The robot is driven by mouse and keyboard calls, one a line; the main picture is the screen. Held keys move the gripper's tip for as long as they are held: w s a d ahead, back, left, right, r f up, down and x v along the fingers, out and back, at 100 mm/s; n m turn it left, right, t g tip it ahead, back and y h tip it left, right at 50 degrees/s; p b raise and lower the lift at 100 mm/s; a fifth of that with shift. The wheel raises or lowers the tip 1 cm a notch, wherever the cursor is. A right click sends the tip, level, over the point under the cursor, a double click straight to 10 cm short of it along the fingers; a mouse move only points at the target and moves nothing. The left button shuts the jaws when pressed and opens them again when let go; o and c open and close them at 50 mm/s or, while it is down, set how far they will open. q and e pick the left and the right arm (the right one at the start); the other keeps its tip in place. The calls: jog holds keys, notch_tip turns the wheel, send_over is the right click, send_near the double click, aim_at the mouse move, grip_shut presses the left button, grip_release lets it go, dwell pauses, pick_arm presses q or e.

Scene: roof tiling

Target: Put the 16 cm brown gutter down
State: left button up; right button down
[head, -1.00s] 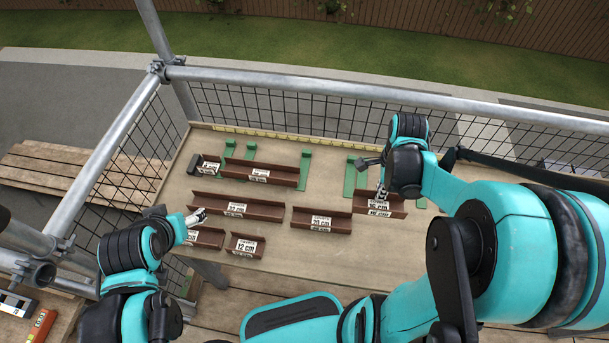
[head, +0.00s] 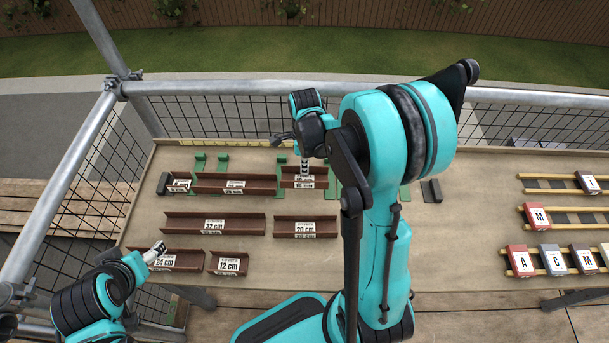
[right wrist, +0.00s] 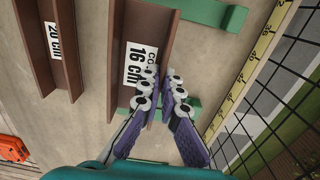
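The 16 cm brown gutter (head: 318,184) is a short channel with a white label, in line with a longer brown gutter (head: 250,188) to its left. It also shows in the right wrist view (right wrist: 152,28), over green brackets (right wrist: 215,12); whether it touches them is unclear. My right gripper (head: 305,172) is at its middle from above. In the right wrist view, my right fingers (right wrist: 161,80) are close together on either side of one wall, shut on it. My left gripper (head: 157,248) is by the 24 cm gutter (head: 188,262); its finger gap is unclear.
The 32 cm (head: 180,225), 20 cm (head: 285,228) and 12 cm (head: 228,254) gutters lie in front on the bench (head: 450,215). A dark end piece (head: 163,184) ends the row at left. Tile racks (head: 555,184) stand at right. Mesh and rails border the back.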

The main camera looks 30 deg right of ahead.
notch_tip(320, 180, down, 4)
jog(key=shift+f+b, duration=0.1)
jog(key=shift+b, duration=0.85)
jog(key=shift+f+b, duration=0.3)
jog(key=shift+b, duration=0.05)
jog(key=c, duration=1.7)
grip_release()
jog(key=shift+r, duration=0.1)
jog(key=shift+r, duration=0.1)
